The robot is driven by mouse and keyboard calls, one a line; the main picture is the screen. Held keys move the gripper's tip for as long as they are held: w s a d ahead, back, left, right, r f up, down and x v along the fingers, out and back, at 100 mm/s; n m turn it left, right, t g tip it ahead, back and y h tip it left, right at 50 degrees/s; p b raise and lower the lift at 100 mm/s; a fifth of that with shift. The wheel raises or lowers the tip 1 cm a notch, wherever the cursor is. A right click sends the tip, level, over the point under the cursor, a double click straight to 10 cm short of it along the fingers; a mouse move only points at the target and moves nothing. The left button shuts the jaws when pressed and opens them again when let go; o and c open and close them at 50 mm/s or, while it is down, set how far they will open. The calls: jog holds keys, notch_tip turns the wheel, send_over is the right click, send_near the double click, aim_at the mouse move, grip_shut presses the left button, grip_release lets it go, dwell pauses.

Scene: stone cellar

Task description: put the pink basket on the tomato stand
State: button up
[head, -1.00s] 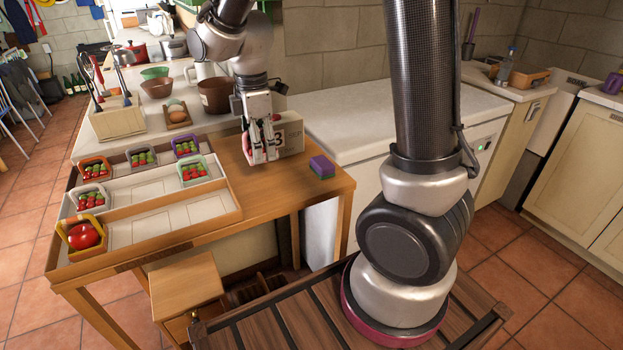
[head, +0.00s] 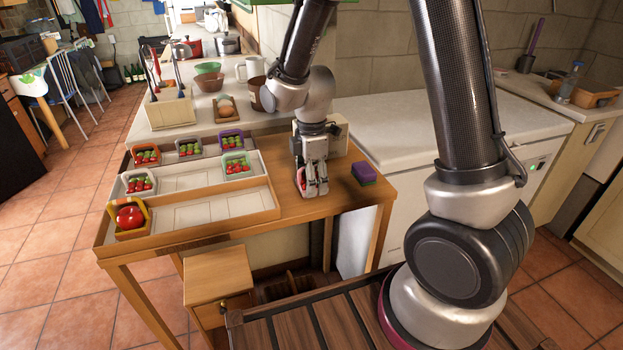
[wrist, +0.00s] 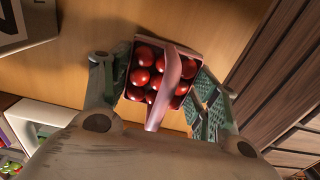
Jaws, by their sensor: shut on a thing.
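The pink basket (wrist: 154,116) holds several red tomatoes and has an arched handle. My gripper (wrist: 160,92) is shut on it, with one finger on each side. In the head view my gripper (head: 312,190) points down over the table, right of the stand, and the basket (head: 300,180) is mostly hidden behind the fingers. I cannot tell its height over the wood. The tomato stand (head: 195,220) is a stepped wooden rack with pale panels.
A purple and green sponge stack (head: 364,173) lies right of my gripper, and a box (head: 338,135) stands behind it. Bowls, a mug and a utensil holder (head: 168,108) are on the counter. The stand has bare room in its middle and front rows.

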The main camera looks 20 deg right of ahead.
jog(key=shift+f, duration=0.1)
jog(key=o, duration=1)
jog(key=shift+o, duration=0.2)
